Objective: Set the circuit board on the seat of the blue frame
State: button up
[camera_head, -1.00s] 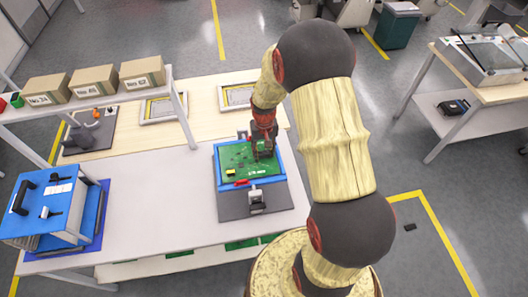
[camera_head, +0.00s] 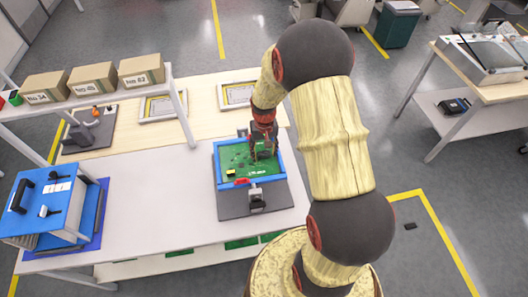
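The green circuit board (camera_head: 238,159) lies inside the blue frame (camera_head: 281,167), on the white table. The blue rim shows around the board's visible sides, and the board looks level and low within it. A small yellow part sits on the board's left side. My gripper (camera_head: 263,154) points down at the right part of the board, with its fingertips at or just above the surface. The fingers are small and dark, so I cannot tell whether they hold the board. The gripper covers part of the board and the frame's far edge.
A grey base with a clamp (camera_head: 256,198) and a red part (camera_head: 241,182) sit at the frame's near side. A blue box with a black handle (camera_head: 45,208) stands at left. A shelf with cardboard boxes (camera_head: 93,78) is behind it. White table (camera_head: 150,205) between is clear.

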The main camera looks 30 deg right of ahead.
jog(key=shift+o, duration=0.7)
jog(key=shift+r, duration=0.45)
notch_tip(320, 180, up, 11)
jog(key=s+a+r+n+t+b, duration=0.2)
jog(key=s+a+r+b, duration=0.3)
jog(key=s+a, duration=0.3)
jog(key=s+a+r+n+t+b, duration=0.2)
jog(key=s+a+r+b, duration=0.3)
jog(key=s+a, duration=0.3)
jog(key=s+r+t, duration=0.1)
jog(key=s, duration=0.1)
jog(key=shift+s+n+t+b, duration=0.3)
jog(key=shift+s+b, duration=0.05)
dwell(0.9)
